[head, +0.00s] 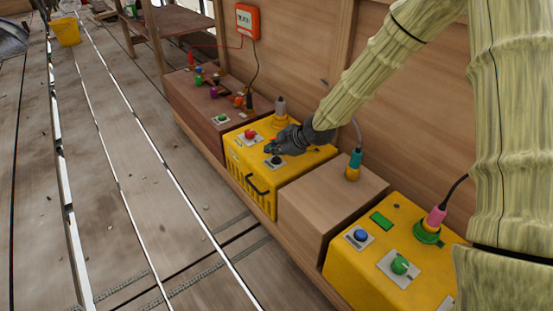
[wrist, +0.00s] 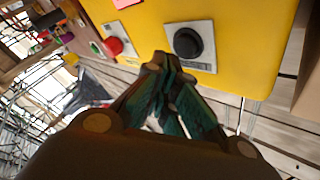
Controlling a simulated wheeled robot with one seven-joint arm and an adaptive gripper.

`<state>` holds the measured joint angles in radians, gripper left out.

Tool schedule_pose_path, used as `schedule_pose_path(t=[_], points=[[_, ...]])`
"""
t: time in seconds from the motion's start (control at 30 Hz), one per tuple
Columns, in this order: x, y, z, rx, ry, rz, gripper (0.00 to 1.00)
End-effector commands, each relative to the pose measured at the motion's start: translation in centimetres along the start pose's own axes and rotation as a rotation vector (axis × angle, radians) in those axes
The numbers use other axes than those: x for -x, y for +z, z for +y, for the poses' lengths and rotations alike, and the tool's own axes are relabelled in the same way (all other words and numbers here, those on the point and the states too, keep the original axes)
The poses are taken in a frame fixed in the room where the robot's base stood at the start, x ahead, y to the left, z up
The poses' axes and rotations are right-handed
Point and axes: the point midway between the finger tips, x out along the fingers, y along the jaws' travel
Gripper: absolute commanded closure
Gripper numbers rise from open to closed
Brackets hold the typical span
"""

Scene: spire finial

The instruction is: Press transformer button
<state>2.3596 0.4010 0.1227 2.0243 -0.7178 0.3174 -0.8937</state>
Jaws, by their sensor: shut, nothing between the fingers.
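A yellow box (head: 254,176) stands in the row along the wall, with a red button (head: 250,134) and a black round button or knob (head: 275,161) on grey plates. My gripper (head: 270,149) is over this box, its fingers shut and empty. In the wrist view the fingertips (wrist: 166,64) are just short of the black control (wrist: 188,43), slightly left of it; contact cannot be told. The red button (wrist: 114,45) is farther left. A second yellow box (head: 385,282) at right carries a blue button (head: 361,235) and a green knob (head: 400,265). Which box is the transformer is not marked.
A brown box (head: 205,112) with several coloured controls is at left. Cabled plugs, such as a teal one (head: 354,163), stand up behind. An orange wall box (head: 247,20) hangs above. The plank floor (head: 150,200) is mostly clear.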

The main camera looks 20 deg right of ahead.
Motion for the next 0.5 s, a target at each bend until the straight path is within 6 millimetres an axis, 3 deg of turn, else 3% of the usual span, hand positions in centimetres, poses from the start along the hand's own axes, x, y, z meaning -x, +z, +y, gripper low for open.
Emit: schedule_pose_path(t=[0.5], points=[[-0.58, 0.41, -0.42, 0.000, 0.000, 0.000, 1.00]])
